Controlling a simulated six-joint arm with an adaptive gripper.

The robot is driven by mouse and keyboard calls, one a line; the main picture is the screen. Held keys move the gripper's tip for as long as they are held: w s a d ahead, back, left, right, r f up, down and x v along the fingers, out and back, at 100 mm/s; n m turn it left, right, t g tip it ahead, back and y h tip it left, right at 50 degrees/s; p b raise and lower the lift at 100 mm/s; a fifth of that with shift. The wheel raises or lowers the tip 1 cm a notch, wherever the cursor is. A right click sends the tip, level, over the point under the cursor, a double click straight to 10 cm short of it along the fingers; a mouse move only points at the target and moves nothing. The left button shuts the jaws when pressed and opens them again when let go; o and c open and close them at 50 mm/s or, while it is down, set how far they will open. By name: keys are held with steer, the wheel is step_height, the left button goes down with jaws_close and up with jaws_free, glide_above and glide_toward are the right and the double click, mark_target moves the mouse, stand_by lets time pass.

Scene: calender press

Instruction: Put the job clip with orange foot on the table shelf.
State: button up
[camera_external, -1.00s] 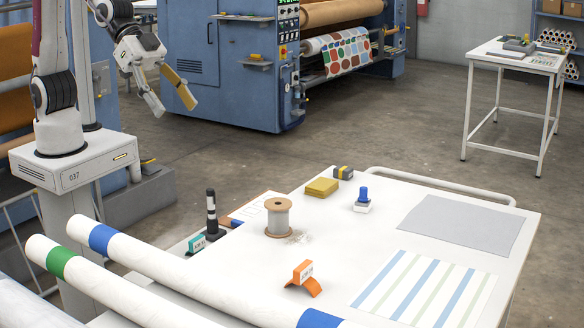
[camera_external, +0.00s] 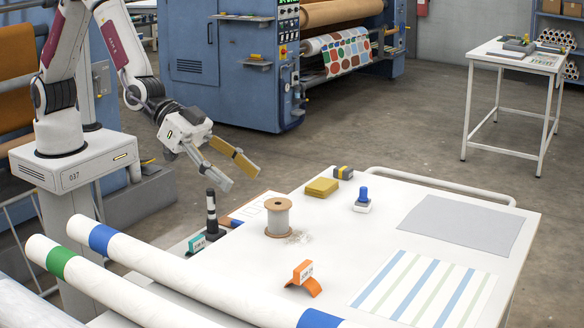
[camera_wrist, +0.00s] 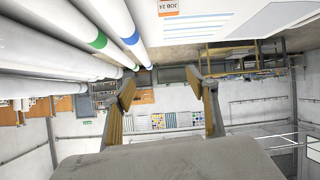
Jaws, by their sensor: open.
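The job clip with orange foot (camera_external: 303,279) stands on the white table near its front, a white label plate above its arched orange foot. It also shows at the top edge of the wrist view (camera_wrist: 168,7), partly cut off. My gripper (camera_external: 242,179) is open and empty, in the air beyond the table's back left edge, well apart from the clip. Its spread fingers also show in the wrist view (camera_wrist: 168,92). A teal clip (camera_external: 197,243) sits at the table's left edge, beside a black-and-white post (camera_external: 211,213). I cannot tell which surface is the table shelf.
A wire spool (camera_external: 279,217) stands on the table, with yellow blocks (camera_external: 322,187) and a blue-handled stamp (camera_external: 363,199) farther back. Long white rolls (camera_external: 160,268) lie along the front left. A striped sheet (camera_external: 425,287) and a grey sheet (camera_external: 460,225) lie at right.

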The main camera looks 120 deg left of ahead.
steer(key=w+f+t+y, duration=0.1)
steer(key=w+f, duration=0.3)
steer(key=f, duration=0.4)
steer(key=t+y, duration=0.1)
glide_toward(300, 265)
steer(key=shift+w+d+r+n, duration=0.15)
steer(key=shift+w+d+r, duration=0.1)
steer(key=shift+w, duration=0.1)
steer(key=shift+w+d+r+n, duration=0.15)
steer(key=shift+w+r, duration=0.05)
steer(key=shift+w, duration=0.2)
steer(key=shift+a+f, duration=0.1)
steer(key=shift+f, duration=0.5)
steer(key=shift+w, duration=0.1)
steer(key=shift+x, duration=1.15)
steer(key=shift+w+a, duration=0.1)
steer(key=shift+a, duration=0.05)
steer(key=shift+a+x, duration=0.25)
steer(key=shift+x, duration=2.2)
steer(key=shift+f, duration=0.15)
